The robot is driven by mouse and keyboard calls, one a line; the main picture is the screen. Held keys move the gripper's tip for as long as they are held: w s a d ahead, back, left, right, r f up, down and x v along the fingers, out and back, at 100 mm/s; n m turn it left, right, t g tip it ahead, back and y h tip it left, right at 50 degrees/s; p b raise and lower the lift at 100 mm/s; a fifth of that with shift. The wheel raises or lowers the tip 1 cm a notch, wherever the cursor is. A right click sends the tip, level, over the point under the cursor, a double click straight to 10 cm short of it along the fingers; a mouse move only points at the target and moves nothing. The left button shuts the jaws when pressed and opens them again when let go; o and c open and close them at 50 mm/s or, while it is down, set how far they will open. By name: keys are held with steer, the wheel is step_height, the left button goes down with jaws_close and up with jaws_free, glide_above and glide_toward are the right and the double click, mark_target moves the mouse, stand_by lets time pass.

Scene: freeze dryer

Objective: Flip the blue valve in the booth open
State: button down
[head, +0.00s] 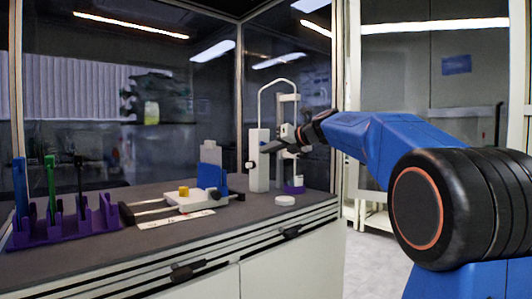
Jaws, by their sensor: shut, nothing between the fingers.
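I cannot clearly make out a blue valve. A white column (259,175) with a thin arched tube over its top stands on the bench in the booth, with a small dark knob (249,165) low on its left side. A blue upright block (210,176) stands on a white device to its left. My gripper (266,149) reaches in from the right at the height of the column's upper part. It is shut and empty, and its tips overlap the column in the picture. I cannot tell whether they touch it.
A purple rack (62,225) with blue, green and black upright tools stands at the left. A white device (190,201) with a yellow knob lies mid-bench. A white round lid (285,201) lies near the front edge. A glass wall and frame post (240,90) stand behind.

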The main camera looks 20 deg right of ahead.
steer(key=shift+w+d+r, duration=0.2)
steer(key=shift+d+r, duration=0.35)
steer(key=shift+r, duration=0.3)
steer(key=shift+w+d+r, duration=0.2)
steer(key=shift+d+r, duration=0.35)
steer(key=shift+r, duration=0.3)
steer(key=shift+d+r, duration=0.25)
